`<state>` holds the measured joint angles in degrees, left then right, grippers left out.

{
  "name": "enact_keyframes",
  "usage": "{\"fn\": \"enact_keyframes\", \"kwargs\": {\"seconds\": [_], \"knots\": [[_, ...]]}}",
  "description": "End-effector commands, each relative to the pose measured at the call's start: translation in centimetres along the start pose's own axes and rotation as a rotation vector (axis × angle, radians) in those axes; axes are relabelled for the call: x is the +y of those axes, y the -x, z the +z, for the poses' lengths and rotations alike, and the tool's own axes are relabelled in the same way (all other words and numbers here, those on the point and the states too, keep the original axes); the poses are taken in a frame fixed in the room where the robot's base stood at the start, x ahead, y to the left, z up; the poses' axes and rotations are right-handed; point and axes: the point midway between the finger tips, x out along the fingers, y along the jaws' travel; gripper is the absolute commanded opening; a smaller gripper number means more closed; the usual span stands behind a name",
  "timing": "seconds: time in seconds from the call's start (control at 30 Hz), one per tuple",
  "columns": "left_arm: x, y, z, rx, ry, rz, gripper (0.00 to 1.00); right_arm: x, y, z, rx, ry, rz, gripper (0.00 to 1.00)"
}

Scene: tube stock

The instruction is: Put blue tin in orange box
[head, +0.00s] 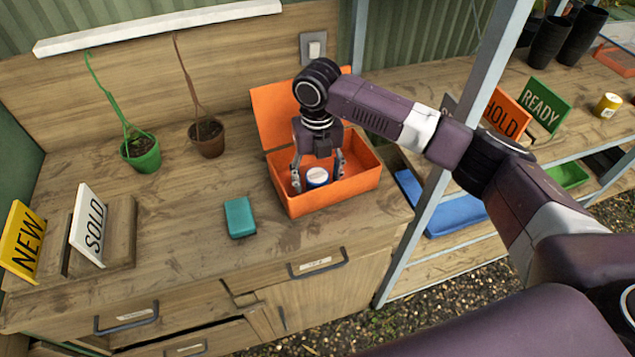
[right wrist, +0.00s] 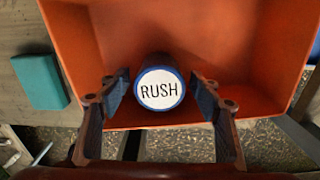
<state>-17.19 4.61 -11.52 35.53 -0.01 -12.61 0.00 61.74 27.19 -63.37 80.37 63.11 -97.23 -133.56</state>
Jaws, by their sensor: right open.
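The blue tin (head: 317,177) stands upright inside the orange box (head: 330,196), on its floor near the front wall. Its white lid reads RUSH in the right wrist view, where the tin (right wrist: 160,88) sits between my fingers. The box (right wrist: 230,40) has its lid raised at the back. My right gripper (head: 318,180) reaches down into the box with its fingers open on both sides of the tin. Gaps show between the fingers (right wrist: 160,97) and the tin. My left gripper is not in view.
A teal block (head: 239,217) lies on the bench left of the box. A green pot (head: 141,154) and a brown pot (head: 207,138) stand behind it. NEW (head: 24,240) and SOLD (head: 90,225) signs stand at the left. A metal post (head: 455,130) rises right of the box.

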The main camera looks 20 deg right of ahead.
Motion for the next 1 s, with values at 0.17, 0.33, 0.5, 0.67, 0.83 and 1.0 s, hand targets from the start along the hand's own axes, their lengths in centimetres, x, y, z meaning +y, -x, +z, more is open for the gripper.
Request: {"fn": "enact_keyframes", "kwargs": {"seconds": [0.17,0.33,0.5,0.67,0.83,1.0], "knots": [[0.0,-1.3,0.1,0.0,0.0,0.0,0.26,0.1,3.7,0.1,-0.006,0.001,0.002,0.58],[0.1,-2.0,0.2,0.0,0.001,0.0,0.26,0.0,7.2,0.1,-0.004,0.0,0.001,0.58],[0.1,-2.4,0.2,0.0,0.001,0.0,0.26,0.0,9.6,0.0,-0.001,-0.001,0.001,0.58],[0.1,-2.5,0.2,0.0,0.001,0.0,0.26,0.0,10.5,0.0,0.0,0.0,0.0,0.58],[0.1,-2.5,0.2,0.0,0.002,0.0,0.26,0.0,10.6,0.0,0.001,0.0,0.0,0.58],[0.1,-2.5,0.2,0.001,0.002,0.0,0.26,0.1,10.4,0.0,0.001,-0.002,0.001,0.58]]}}
